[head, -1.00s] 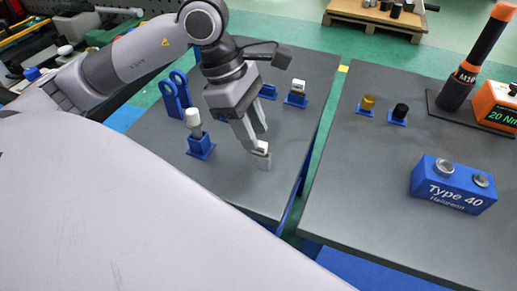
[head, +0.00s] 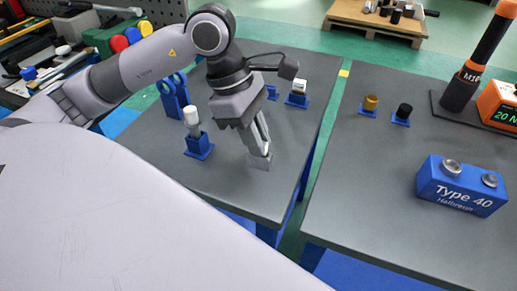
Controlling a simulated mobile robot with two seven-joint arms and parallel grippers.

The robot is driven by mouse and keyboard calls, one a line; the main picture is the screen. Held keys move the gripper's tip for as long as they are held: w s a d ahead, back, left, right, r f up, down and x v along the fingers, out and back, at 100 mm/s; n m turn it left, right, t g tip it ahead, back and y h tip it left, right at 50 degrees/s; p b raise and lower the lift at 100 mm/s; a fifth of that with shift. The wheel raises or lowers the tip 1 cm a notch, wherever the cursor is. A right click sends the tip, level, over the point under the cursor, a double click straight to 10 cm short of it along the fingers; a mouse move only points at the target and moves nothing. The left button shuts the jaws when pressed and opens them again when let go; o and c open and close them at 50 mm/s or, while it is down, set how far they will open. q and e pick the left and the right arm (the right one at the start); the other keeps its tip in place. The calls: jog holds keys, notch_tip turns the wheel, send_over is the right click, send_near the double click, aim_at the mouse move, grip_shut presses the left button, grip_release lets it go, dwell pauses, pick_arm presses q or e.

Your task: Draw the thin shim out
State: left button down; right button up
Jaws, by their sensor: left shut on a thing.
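My left gripper (head: 261,151) points down at a small pale grey block (head: 259,163) on the left grey table. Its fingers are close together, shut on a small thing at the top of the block. That thing is mostly hidden by the fingers; it fits the thin shim, but its outline is too small to make out. I cannot tell how far it sits in the block. My right gripper is not in view.
A white-topped piece in a blue stand (head: 199,144) is left of the gripper, with blue ring-topped holders (head: 173,98) behind. A small blue stand (head: 297,100) is at the back. A gap separates the right table (head: 365,190), which bears a blue Type 40 box (head: 459,187).

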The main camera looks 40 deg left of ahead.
pick_arm(q)
jog(key=shift+r, duration=0.2)
jog(key=shift+r+p, duration=2.05)
jog(key=shift+r, duration=0.95)
